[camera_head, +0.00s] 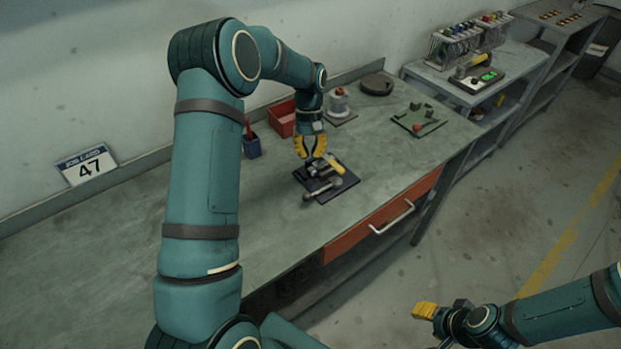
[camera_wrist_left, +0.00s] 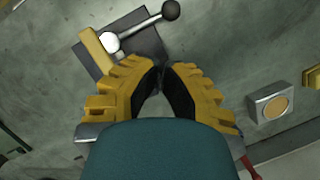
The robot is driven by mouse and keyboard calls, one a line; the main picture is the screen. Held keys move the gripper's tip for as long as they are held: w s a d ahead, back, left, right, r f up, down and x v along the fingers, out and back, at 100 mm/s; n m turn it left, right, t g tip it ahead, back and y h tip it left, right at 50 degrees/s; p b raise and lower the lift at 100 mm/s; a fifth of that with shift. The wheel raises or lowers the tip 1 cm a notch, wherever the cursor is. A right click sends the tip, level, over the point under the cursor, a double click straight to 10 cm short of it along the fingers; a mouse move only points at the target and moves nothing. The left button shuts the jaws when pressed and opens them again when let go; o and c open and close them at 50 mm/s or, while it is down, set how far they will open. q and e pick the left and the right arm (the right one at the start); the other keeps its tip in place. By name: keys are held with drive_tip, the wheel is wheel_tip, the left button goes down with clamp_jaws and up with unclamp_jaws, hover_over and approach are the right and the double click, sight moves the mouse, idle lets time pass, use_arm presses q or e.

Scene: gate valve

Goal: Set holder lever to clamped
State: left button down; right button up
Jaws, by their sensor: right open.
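The holder (camera_head: 349,184) is a dark square plate on the bench, with a yellow block (camera_head: 334,165) and a silver lever (camera_head: 323,187) ending in a dark ball knob (camera_head: 307,197). In the left wrist view the lever (camera_wrist_left: 138,27) runs from a round pivot up and right to the knob (camera_wrist_left: 170,10); the yellow block (camera_wrist_left: 96,52) is beside the pivot. My left gripper (camera_head: 311,157) is just above and behind the holder, fingers pointing down; its fingertips (camera_wrist_left: 162,68) nearly meet, with nothing between them, apart from the lever. My right gripper (camera_head: 424,311) is open, away from the bench.
The bench's front left is clear. A side shelf (camera_head: 440,82) stands beyond.

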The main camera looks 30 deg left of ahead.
sight(315, 193)
use_arm(q)
drive_tip(key=shift+s+f, duration=0.1)
drive_tip(key=x, duration=1)
drive_tip(key=shift+s+d+n, duration=0.3)
drive_tip(key=shift+d+n, duration=0.1)
drive_tip(key=shift+n, duration=0.4)
idle(0.3)
drive_tip(key=shift+s+d+n+t+h, duration=0.35)
drive_tip(key=shift+d+n, duration=0.3)
drive_tip(key=shift+n, duration=0.25)
drive_tip(key=d+n, duration=0.1)
drive_tip(key=n, duration=0.1)
drive_tip(key=shift+s+d+n+t, duration=0.3)
drive_tip(key=shift+d+n+t, duration=0.05)
drive_tip(key=shift+d+n, duration=0.05)
drive_tip(key=n, duration=0.1)
drive_tip(key=d+n, duration=0.1)
drive_tip(key=shift+s+d+n+t+h, duration=0.1)
drive_tip(key=shift+d+n+t+h, duration=0.2)
drive_tip(key=shift+d+h, duration=0.05)
drive_tip(key=shift+w+d+n+t+p, duration=0.25)
drive_tip(key=shift+d+n, duration=0.35)
drive_tip(key=shift+n, duration=0.3)
drive_tip(key=shift+d+n+t+p, duration=0.1)
drive_tip(key=shift+d+n+t, duration=0.25)
drive_tip(key=shift+d+n, duration=0.45)
drive_tip(key=shift+a, duration=0.15)
